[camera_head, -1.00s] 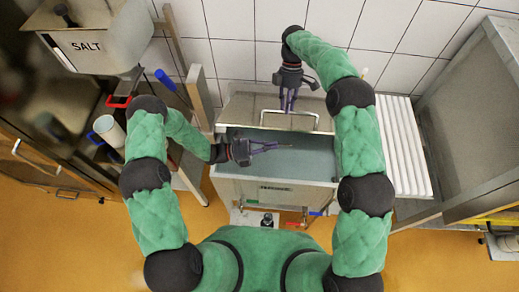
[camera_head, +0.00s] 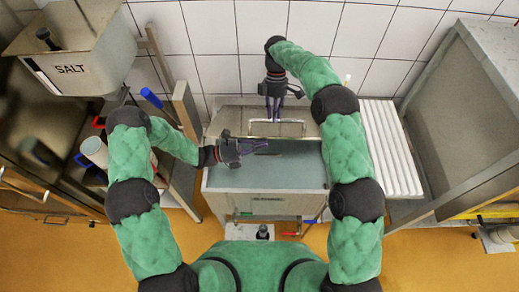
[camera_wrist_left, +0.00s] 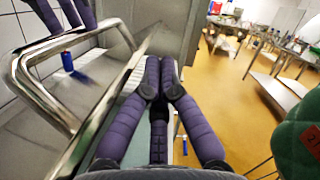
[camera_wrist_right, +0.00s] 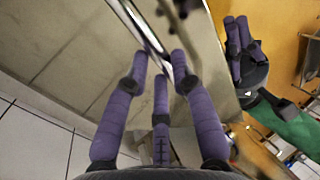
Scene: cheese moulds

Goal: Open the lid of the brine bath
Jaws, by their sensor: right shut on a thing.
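The brine bath (camera_head: 264,205) is a metal tank in the middle of the head view, with grey-blue liquid (camera_head: 270,174) showing in its open top. Its metal lid (camera_head: 228,117) stands raised at the back, near the tiled wall, and bears a bar handle (camera_head: 290,122). My right gripper (camera_head: 277,116) is shut on this handle; in the right wrist view the bar (camera_wrist_right: 157,50) passes between its fingers. My left gripper (camera_head: 262,147) hangs over the bath's left rear part, in front of the lid; its fingertips (camera_wrist_left: 160,65) are together and hold nothing visible.
A salt hopper (camera_head: 72,69) and a shelf with a white container (camera_head: 94,151) stand at the left. A white ribbed panel (camera_head: 388,150) adjoins the bath's right side, with a large metal cabinet (camera_head: 460,110) beyond. Orange floor (camera_head: 420,258) is clear in front.

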